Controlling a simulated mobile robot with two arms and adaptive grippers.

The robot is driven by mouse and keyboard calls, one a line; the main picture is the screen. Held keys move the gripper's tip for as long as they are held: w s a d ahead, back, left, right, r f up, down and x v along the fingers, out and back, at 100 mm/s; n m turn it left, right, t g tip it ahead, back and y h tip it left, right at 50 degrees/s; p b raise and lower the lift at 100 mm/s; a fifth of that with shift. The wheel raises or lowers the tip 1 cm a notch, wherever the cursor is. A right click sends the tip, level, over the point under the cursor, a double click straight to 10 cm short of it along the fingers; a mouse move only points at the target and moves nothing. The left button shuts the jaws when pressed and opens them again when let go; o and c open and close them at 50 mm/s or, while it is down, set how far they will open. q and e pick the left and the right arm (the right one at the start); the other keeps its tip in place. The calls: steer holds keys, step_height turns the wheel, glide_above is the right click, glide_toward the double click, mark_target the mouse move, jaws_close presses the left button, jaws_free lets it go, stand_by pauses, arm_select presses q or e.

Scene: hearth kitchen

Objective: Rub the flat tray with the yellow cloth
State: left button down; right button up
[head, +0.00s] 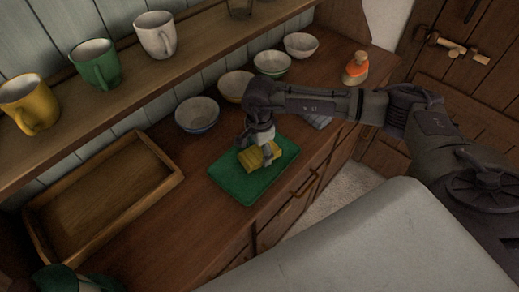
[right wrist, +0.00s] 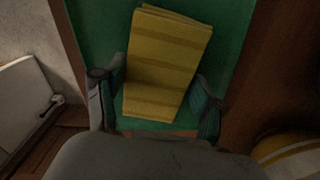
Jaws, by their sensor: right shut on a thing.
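The flat green tray (head: 228,183) lies on the wooden counter near its front edge; it also shows in the right wrist view (right wrist: 103,30). The folded yellow cloth (head: 249,158) is over the middle of the tray. In the right wrist view the cloth (right wrist: 165,60) has darker stripes and sits between the two fingers. My right gripper (head: 265,155) points down and is shut on the cloth. I cannot tell whether the cloth presses on the tray. My left gripper is not in view.
A shallow wooden box (head: 169,185) stands at the left. Several bowls, one nearest the tray (head: 197,115), line the back. An orange bottle (head: 356,70) is at the far right. Mugs (head: 95,65) stand on the shelf above. A green and white thing (head: 70,280) is cut off at bottom left.

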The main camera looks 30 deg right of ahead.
mark_target(251, 159)
steer(key=shift+f, duration=0.25)
steer(key=shift+s+a+r, duration=0.1)
steer(key=shift+s+a, duration=0.25)
steer(key=shift+a, duration=0.5)
steer(key=shift+s+a, duration=0.3)
steer(key=shift+a, duration=0.55)
steer(key=shift+f+b, duration=0.2)
steer(key=shift+b, duration=0.45)
steer(key=shift+w+d+f+b, duration=0.1)
steer(key=shift+w+d+b, duration=0.1)
steer(key=shift+d+b, duration=0.3)
steer(key=shift+w+d+f+b, duration=0.1)
steer(key=shift+w+d+b, duration=0.15)
steer(key=shift+d, duration=0.4)
steer(key=shift+d+r, duration=0.1)
steer(key=shift+d, duration=0.5)
steer(key=shift+w, duration=0.1)
